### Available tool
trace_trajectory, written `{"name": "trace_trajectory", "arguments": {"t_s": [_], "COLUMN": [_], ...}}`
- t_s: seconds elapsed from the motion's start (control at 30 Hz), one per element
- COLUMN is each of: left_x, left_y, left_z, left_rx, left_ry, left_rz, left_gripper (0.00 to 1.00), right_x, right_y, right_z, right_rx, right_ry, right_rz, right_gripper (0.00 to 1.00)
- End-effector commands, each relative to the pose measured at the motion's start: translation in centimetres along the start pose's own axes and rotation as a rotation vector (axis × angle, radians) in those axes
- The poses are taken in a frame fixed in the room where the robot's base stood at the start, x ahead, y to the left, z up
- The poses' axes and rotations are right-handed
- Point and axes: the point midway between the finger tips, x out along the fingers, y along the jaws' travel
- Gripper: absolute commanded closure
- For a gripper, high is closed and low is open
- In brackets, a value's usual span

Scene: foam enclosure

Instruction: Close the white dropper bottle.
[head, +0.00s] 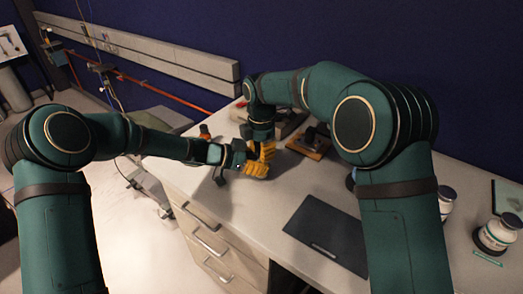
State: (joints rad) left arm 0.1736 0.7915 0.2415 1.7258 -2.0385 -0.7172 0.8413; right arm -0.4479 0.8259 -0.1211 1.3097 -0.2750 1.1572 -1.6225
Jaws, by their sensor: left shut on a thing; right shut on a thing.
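My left gripper (254,170) and my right gripper (266,150) meet above the left part of the white worktop (277,205). The left one reaches in from the left side, and the right one points down from above it. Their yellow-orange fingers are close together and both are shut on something. I cannot make out the white dropper bottle or its cap; the fingers and wrists hide whatever is between them.
A dark flat mat (326,236) lies on the worktop. A brown board with a dark object (310,143) is behind the grippers. White jars (499,233) (447,198) stand at the right. Drawers (210,240) are below the front edge.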

Motion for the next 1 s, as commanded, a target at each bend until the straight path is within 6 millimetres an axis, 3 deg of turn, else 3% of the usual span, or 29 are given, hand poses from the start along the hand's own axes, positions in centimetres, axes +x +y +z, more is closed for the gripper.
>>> {"name": "trace_trajectory", "arguments": {"t_s": [0.73,0.77,1.0], "left_x": [0.02,0.02,0.04], "left_y": [0.01,0.01,0.02], "left_z": [-1.01,-1.02,-1.04], "left_rx": [0.016,0.016,0.017], "left_ry": [0.014,0.014,0.014], "left_rz": [0.003,0.003,0.003], "left_gripper": [1.0,1.0,1.0], "right_x": [1.22,1.22,1.23], "right_y": [-0.36,-0.36,-0.36], "right_z": [0.23,0.24,0.29], "right_rx": [0.001,0.001,0.002], "right_ry": [-0.002,-0.002,-0.002], "right_rz": [-0.03,-0.03,-0.029], "right_gripper": [0.91,0.74,0.74]}}
